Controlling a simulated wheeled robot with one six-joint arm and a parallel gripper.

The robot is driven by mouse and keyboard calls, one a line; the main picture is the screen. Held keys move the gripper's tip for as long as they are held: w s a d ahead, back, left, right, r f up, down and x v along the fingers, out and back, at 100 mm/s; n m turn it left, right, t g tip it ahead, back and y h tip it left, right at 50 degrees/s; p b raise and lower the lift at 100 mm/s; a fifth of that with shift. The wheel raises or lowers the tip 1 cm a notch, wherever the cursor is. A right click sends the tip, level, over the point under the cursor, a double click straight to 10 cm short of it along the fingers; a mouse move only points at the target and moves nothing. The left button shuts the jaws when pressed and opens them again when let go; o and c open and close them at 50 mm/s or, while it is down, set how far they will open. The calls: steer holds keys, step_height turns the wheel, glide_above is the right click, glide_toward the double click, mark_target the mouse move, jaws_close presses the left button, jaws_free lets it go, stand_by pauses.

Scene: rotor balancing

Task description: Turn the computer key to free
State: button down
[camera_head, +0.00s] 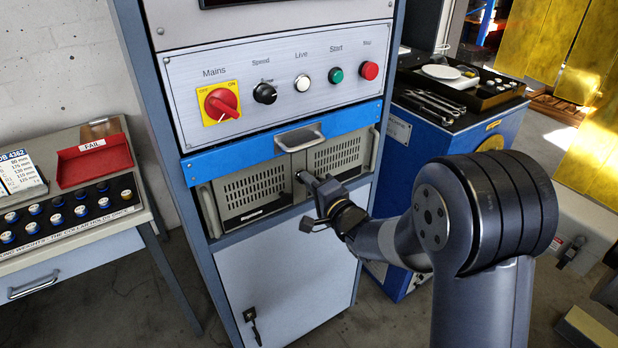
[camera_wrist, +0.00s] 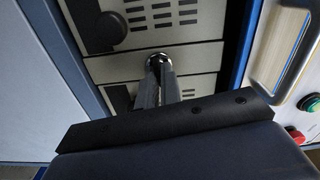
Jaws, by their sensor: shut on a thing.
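The computer (camera_head: 250,192) is a beige rack unit with vent slots, set in the grey cabinet under a blue drawer. My gripper (camera_head: 304,178) is at the middle of its front panel. In the wrist view the computer's panel (camera_wrist: 112,72) fills the upper middle, and my gripper (camera_wrist: 159,70) has its two fingers close together at a round metal key lock (camera_wrist: 157,57). The fingers are shut on the computer key at this lock. The key is mostly hidden between the fingertips, so its turn angle cannot be told.
The blue drawer's handle (camera_head: 300,138) juts out just above my gripper. Higher up is a control panel with a red mains switch (camera_head: 221,103) and several buttons. A bench with a red tray (camera_head: 94,160) stands left, and a blue cabinet (camera_head: 410,165) stands right.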

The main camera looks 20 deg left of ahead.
steer(key=shift+m, duration=0.9)
steer(key=shift+p, duration=0.3)
steer(key=c, duration=1.6)
jaws_free()
steer(key=v, duration=1.1)
steer(key=shift+b, duration=0.45)
